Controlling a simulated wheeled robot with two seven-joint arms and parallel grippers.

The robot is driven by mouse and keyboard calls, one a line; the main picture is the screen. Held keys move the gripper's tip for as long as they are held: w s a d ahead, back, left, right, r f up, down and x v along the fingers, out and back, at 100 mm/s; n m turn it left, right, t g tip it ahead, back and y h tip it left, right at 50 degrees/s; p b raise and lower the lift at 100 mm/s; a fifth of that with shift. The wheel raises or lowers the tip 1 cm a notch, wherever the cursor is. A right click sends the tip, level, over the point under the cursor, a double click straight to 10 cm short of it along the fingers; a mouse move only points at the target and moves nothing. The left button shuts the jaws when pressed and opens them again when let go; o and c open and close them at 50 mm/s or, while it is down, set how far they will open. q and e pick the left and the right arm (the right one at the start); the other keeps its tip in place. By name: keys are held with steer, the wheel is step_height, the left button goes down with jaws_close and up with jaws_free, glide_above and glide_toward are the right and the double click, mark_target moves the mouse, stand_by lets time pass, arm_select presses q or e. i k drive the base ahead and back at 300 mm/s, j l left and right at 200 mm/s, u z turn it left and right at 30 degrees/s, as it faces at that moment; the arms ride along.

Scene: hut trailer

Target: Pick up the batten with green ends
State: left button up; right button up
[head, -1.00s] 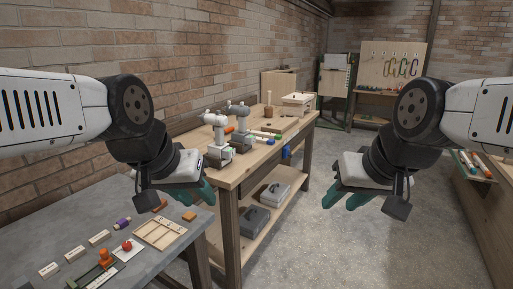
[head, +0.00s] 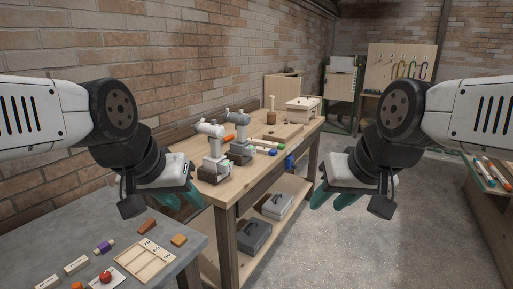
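On the wooden workbench (head: 222,187), thin battens lie beside two small white-and-grey robot arms. My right gripper (head: 330,197) hangs over the floor right of the workbench, fingers apart and empty.
A grey table (head: 65,231) at the lower left holds a wooden tray (head: 146,262) and small blocks. Grey toolboxes (head: 255,237) sit on the workbench's lower shelf. The concrete floor (head: 380,240) between the workbench and the right-hand bench is clear.

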mark_target(254, 141)
steer(key=u, duration=0.4)
steer(key=i+l+u, duration=0.65)
steer(key=l, duration=0.15)
steer(key=i+l, duration=0.15)
steer(key=l, duration=0.2)
steer(key=i+l+u, duration=0.1)
steer(key=i+l, duration=0.25)
steer(key=l, duration=0.3)
steer(key=i+l, duration=0.15)
steer(key=l, duration=0.2)
steer(key=i+l+u, duration=0.1)
steer(key=l, duration=0.25)
steer(key=i+l, duration=0.25)
steer(key=i+l+u, duration=0.1)
steer(key=l, duration=0.35)
